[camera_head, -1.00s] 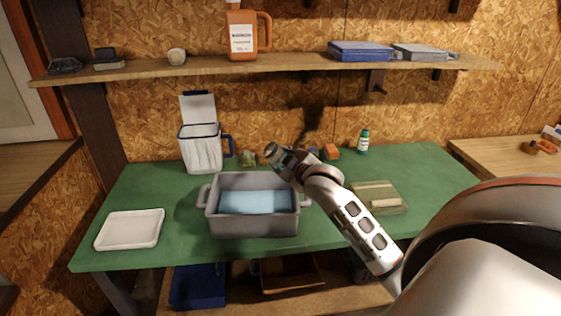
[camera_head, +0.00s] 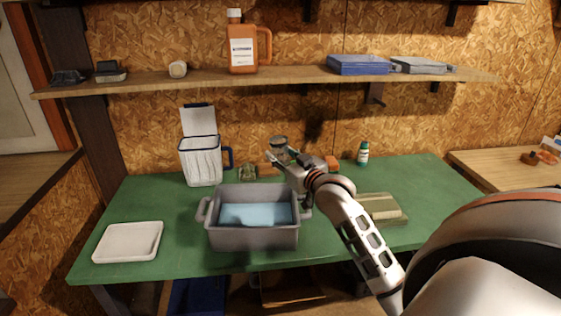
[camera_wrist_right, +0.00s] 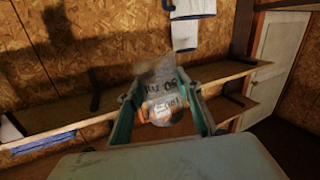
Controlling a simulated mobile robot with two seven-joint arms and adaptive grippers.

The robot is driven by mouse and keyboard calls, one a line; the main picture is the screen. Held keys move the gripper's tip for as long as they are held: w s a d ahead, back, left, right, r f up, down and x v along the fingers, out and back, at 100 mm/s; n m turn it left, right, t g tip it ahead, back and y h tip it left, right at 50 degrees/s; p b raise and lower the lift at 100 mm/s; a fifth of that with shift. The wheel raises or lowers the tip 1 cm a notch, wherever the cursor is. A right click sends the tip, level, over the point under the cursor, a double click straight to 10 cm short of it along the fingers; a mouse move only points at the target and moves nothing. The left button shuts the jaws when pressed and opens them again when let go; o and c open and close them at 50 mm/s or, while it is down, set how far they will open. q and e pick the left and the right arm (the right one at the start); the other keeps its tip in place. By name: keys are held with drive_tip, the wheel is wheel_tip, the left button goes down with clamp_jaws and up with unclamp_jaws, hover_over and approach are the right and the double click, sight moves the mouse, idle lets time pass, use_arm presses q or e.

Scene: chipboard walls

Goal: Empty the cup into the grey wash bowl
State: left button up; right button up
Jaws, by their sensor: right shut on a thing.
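The grey wash bowl (camera_head: 255,238), a tub with side handles and pale blue inside, stands on the green table. My right gripper (camera_head: 287,158) is above and behind the bowl's right rear side. It is shut on the cup (camera_head: 279,142), a small greyish, see-through vessel, which looks close to upright. In the right wrist view the cup (camera_wrist_right: 163,92) with dark lettering sits between the fingers of the gripper (camera_wrist_right: 163,112). What is inside the cup cannot be made out. My left gripper is not in view.
A white bin with blue rim (camera_head: 201,163) stands behind the bowl at left. A white tray (camera_head: 128,242) lies at front left. A green bottle (camera_head: 363,153) stands at the back. A shelf (camera_head: 200,80) with an orange jug (camera_head: 242,50) runs above.

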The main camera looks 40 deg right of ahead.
sight(285, 146)
drive_tip(key=shift+r, duration=0.2)
drive_tip(key=shift+r, duration=0.1)
drive_tip(key=shift+r+m, duration=0.25)
drive_tip(key=shift+m, duration=0.05)
drive_tip(key=shift+r+m+t, duration=0.3)
drive_tip(key=shift+r, duration=1.15)
